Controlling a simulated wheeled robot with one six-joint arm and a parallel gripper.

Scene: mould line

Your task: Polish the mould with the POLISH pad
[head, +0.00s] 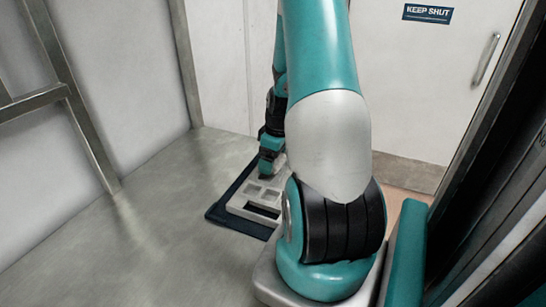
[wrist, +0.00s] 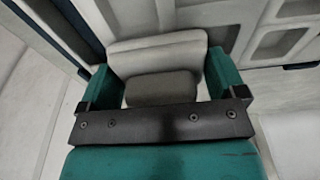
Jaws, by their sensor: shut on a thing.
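The mould (head: 243,199) is a light grey plate with several rectangular hollows, lying on a dark blue mat (head: 220,215) on the metal table. My gripper (head: 267,168) points down at the far part of the mould in the head view. In the wrist view my gripper (wrist: 161,80) has its two teal fingers closed on a grey pad (wrist: 155,55) with a rounded edge. The mould (wrist: 275,40) shows beside and behind the pad there. I cannot tell whether the pad touches it. No POLISH label is readable on the pad.
The metal table (head: 120,240) is bare to the left of the mat. A metal frame post (head: 85,140) stands at the left. A white door (head: 430,80) with a KEEP SHUT sign is behind. My arm hides the mould's right side in the head view.

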